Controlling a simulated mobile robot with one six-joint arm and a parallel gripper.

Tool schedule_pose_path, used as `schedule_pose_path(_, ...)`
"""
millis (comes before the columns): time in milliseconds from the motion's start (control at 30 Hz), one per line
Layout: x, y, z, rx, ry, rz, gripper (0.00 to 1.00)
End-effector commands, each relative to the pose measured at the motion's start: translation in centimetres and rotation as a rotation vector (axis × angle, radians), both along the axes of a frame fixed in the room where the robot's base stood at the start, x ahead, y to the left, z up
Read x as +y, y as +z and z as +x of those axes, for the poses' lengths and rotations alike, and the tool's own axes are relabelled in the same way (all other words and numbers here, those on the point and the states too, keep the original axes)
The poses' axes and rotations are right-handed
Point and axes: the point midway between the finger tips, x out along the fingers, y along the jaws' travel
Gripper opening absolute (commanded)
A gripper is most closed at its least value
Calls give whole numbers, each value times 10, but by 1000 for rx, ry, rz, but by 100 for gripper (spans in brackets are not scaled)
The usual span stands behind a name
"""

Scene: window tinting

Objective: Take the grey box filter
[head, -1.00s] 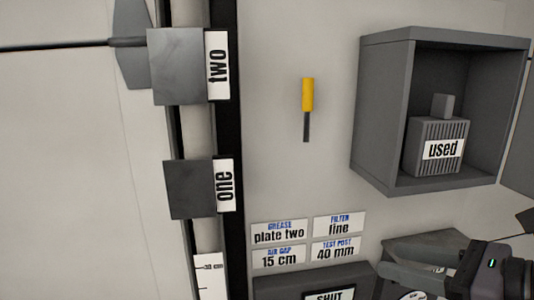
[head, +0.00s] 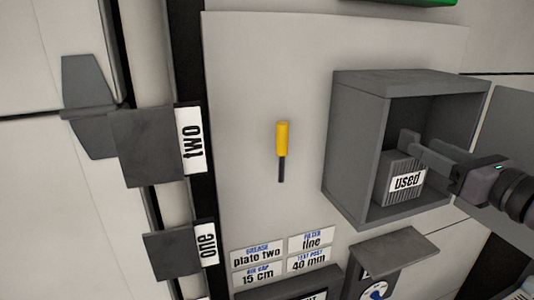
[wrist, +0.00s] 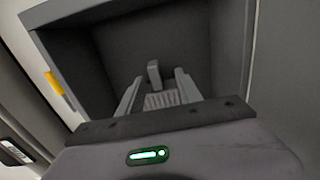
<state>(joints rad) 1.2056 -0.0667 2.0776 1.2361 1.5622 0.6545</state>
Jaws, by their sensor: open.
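The grey box filter (head: 401,181) has ribbed sides and a white "used" label. It sits inside an open grey box (head: 359,81) on the wall, at right in the head view. In the wrist view its ribbed top (wrist: 162,101) and the small grey handle (wrist: 154,72) show ahead. My gripper (head: 418,146) reaches into the box opening from the right, at the filter's top. In the wrist view its two fingers (wrist: 157,88) are apart, with the handle between their lines. I cannot tell whether they touch it.
A yellow-handled tool (head: 282,140) is on the panel to the left of the box. Setting cards (head: 284,255), one reading "FILTER fine", are below it. A grey housing with a dial (head: 374,291) stands under the box. Plates "two" (head: 150,146) and "one" (head: 172,256) are at left.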

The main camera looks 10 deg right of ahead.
Motion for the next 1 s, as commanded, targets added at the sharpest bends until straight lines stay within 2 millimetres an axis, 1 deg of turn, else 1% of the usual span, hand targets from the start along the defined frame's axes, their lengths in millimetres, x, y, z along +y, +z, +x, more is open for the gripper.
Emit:
schedule_pose_path(67,3,2,10,1,4,1,42)
schedule_pose_path(200,11,4,38,1,5,1,42)
schedule_pose_path(300,11,3,50,1,3,0,42)
schedule_pose_path(533,11,1,53,0,0,0,42)
schedule_pose_path(733,11,1,53,0,0,0,3)
schedule_pose_path(767,11,1,53,0,0,0,0)
schedule_pose_path(1000,10,1,52,1,0,0,0)
